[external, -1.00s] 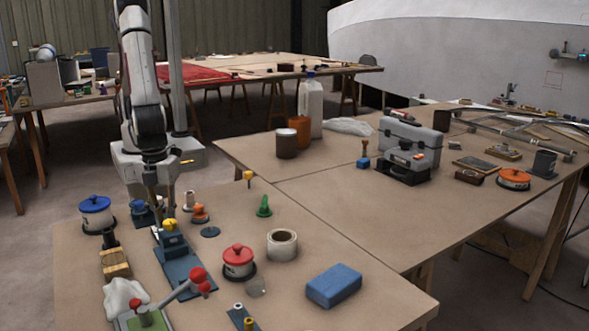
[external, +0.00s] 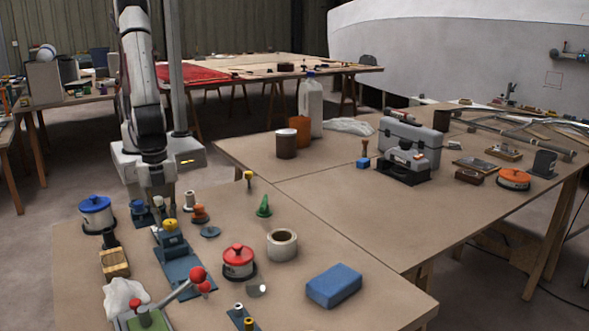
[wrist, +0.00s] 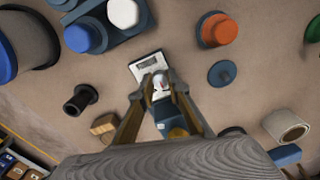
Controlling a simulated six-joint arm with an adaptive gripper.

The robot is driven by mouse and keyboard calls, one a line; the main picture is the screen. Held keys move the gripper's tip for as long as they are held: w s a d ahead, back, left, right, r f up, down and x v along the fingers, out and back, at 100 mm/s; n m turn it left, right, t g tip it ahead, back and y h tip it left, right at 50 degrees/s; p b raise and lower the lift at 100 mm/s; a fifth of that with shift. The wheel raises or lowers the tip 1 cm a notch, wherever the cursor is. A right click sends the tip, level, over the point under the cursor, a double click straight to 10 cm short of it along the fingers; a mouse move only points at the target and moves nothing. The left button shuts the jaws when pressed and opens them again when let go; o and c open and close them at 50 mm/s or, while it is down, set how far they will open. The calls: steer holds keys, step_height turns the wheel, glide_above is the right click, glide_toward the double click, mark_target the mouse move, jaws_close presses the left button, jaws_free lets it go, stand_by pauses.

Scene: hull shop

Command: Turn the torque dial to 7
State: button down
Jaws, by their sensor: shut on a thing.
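The torque dial is a small pale knob (wrist: 160,80) in the wrist view. My gripper (wrist: 161,90) is shut on the knob, with one fingertip on each side. The scale is too small to read, so I cannot tell which number the dial points to. In the external view my gripper (external: 160,213) reaches down to the near bench, and its fingers and the other things there hide most of the dial.
A blue block with a yellow top (external: 171,236) stands close in front of my gripper. A blue-lidded pot (external: 96,214) is to the left. An orange knob (external: 200,213) and a red-lidded pot (external: 238,261) are to the right.

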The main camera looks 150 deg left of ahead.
steer(key=c, duration=1.9)
jaws_free()
steer(key=shift+r, duration=0.15)
steer(key=shift+d+r, duration=0.1)
steer(key=shift+r, duration=5.75)
steer(key=s+a+r+t, duration=0.1)
steer(key=s+r+t, duration=0.1)
steer(key=s+r, duration=0.3)
steer(key=s+a+r+n+t, duration=0.1)
steer(key=s+r, duration=0.4)
steer(key=s, duration=0.6)
steer(key=s+a+r+n+t, duration=0.1)
steer(key=s+a+r+t, duration=0.1)
steer(key=s+r, duration=0.4)
steer(key=shift+s+a+r+t, duration=0.15)
steer(key=shift+s+a, duration=0.15)
steer(key=shift+s, duration=0.5)
steer(key=shift+s+a+f+t, duration=0.15)
steer(key=shift+s+a, duration=0.1)
steer(key=shift+s, duration=0.5)
